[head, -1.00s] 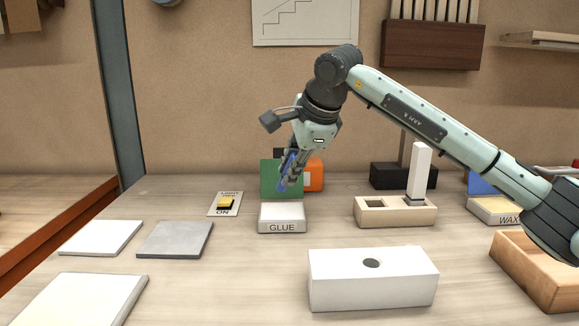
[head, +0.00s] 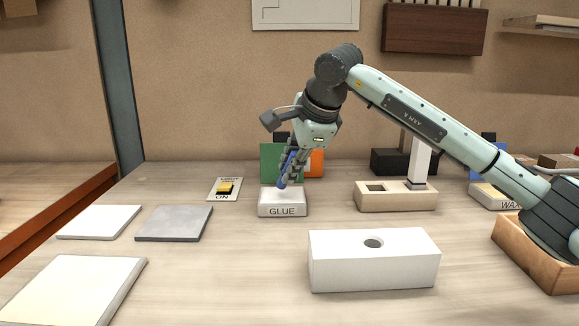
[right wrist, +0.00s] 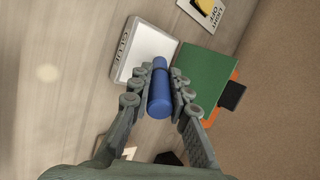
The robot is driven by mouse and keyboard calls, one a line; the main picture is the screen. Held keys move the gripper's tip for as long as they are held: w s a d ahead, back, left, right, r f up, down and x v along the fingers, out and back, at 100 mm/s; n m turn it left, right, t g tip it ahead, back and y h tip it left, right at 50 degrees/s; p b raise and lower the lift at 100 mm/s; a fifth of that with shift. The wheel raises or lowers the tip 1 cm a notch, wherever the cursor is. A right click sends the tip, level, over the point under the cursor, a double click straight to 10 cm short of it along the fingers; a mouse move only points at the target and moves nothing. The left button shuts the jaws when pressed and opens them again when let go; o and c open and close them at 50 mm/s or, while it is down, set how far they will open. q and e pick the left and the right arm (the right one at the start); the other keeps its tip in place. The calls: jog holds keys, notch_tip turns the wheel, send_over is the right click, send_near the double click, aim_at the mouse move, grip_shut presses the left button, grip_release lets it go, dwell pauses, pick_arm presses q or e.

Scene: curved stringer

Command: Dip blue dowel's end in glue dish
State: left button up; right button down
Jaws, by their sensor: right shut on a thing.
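The blue dowel (head: 284,177) is in my right gripper (head: 290,163), tilted, with its lower end over the back part of the glue dish. The dowel also shows in the right wrist view (right wrist: 160,97), clasped between both fingers (right wrist: 161,90). The glue dish (head: 282,211) is a low white block with "GLUE" on its front; it shows in the right wrist view too (right wrist: 124,52), just beyond the dowel's end. I cannot tell whether the dowel's end touches the white surface. My left gripper is out of view.
A green panel (head: 268,160) and an orange block (head: 316,164) stand behind the dish. A light switch (head: 225,188) lies left. A white block with a hole (head: 373,268) is in front, a beige socketed block (head: 395,201) right. Flat plates lie left; the table before the dish is clear.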

jog(key=shift+f+b, duration=0.55)
jog(key=shift+f, duration=0.3)
dwell(1.1)
jog(key=shift+r, duration=0.1)
jog(key=shift+r+p, duration=2.15)
jog(key=shift+r, duration=1.35)
